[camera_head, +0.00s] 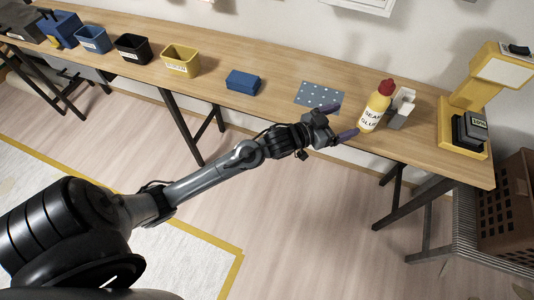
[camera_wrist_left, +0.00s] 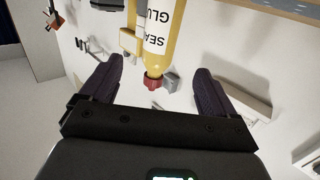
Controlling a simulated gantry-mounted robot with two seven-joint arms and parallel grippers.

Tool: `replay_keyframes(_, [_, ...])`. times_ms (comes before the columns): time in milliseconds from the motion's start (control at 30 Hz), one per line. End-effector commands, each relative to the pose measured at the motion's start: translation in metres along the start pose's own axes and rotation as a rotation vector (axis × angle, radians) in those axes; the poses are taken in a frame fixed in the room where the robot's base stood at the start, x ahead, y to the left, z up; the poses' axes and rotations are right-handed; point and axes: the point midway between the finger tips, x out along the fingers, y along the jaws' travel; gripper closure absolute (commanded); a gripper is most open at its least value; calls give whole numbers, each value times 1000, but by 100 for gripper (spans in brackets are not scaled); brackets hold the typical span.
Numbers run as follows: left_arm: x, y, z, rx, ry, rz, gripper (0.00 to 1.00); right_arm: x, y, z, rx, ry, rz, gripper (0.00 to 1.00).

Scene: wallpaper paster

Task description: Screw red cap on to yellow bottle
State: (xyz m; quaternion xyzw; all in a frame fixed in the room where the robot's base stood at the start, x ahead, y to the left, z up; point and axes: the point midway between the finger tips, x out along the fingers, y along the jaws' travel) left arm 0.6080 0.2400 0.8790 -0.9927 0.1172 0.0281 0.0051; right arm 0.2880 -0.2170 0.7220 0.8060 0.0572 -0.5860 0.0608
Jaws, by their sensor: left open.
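The yellow bottle (camera_head: 376,112), with a white label with black letters, stands upright near the front edge of the wooden table (camera_head: 282,76). The red cap (camera_head: 386,87) sits at the bottle's top; how tightly it is on cannot be told. My left gripper (camera_head: 346,120) is open and empty, just left of the bottle, its fingers pointing toward it. In the left wrist view the bottle (camera_wrist_left: 156,36) appears upside down, and the cap (camera_wrist_left: 153,83) lies in line with the gap between the spread fingers. My right gripper is not in view.
A grey-white holder (camera_head: 403,108) stands close behind the bottle's right side. A dotted grey mat (camera_head: 318,95) and a blue box (camera_head: 243,82) lie to the left. A yellow machine (camera_head: 463,100) stands at the right end. Several bins line the far left.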

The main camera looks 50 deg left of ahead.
Motion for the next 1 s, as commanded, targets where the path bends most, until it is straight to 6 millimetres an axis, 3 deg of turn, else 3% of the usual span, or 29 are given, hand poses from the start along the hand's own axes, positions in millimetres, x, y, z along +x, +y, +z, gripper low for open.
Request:
replay_keyframes(167, [-33,17,48,0,-188,-57,11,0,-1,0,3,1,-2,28])
replay_keyframes(267, [-66,30,81,4,-347,-91,11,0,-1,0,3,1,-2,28])
replay_keyframes(500, [-169,61,146,4,-761,-129,11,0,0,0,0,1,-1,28])
replay_keyframes(700, [-247,82,168,-7,-1033,-109,11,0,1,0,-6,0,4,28])
replay_keyframes(800, [-272,89,172,-14,-1120,-95,11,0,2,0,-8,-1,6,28])
replay_keyframes(1000, [-296,96,174,-19,-1200,-79,11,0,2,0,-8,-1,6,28])
